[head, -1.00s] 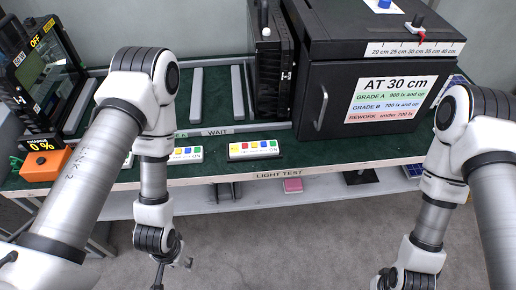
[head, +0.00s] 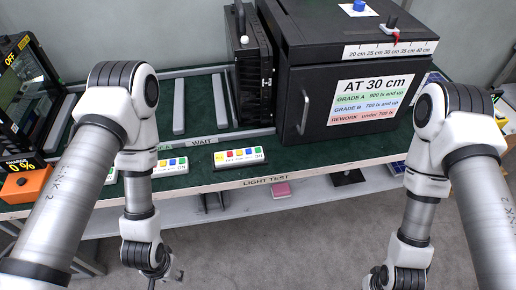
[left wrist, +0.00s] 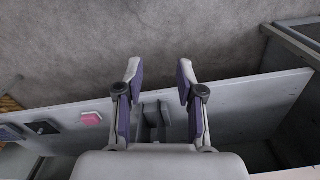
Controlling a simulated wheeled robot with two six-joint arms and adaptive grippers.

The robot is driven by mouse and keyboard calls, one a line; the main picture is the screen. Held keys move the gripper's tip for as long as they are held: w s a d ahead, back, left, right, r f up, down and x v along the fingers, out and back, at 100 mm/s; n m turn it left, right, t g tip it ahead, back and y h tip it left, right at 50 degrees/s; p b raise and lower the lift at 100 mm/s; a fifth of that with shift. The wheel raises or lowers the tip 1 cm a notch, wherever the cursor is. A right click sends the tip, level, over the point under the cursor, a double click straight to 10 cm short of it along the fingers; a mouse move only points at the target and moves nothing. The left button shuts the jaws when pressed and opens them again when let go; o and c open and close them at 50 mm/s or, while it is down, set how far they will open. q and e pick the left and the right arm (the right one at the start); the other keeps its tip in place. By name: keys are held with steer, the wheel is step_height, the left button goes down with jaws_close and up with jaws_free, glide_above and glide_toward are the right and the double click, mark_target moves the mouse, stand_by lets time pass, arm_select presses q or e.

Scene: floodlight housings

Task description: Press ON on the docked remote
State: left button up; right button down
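A white remote (head: 240,157) with yellow, red, green and blue buttons and an ON label at its right end lies at the bench's front edge, left of the black box. A second similar remote (head: 171,167) lies to its left, partly hidden by my left arm. I cannot tell which one counts as docked. My left gripper (left wrist: 158,70) is open and empty, pointing down in front of the bench, below and apart from the remotes. My right arm hangs in front of the bench on the right; its fingers are below the picture edge.
A black test box (head: 303,105) with an AT 30 cm sign stands on the green bench. An orange block (head: 27,184) and a screen marked OFF are at the left. A lower shelf holds a pink block (head: 281,190). The floor in front is clear.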

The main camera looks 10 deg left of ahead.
arm_select(q)
jaws_close()
stand_by(1.0)
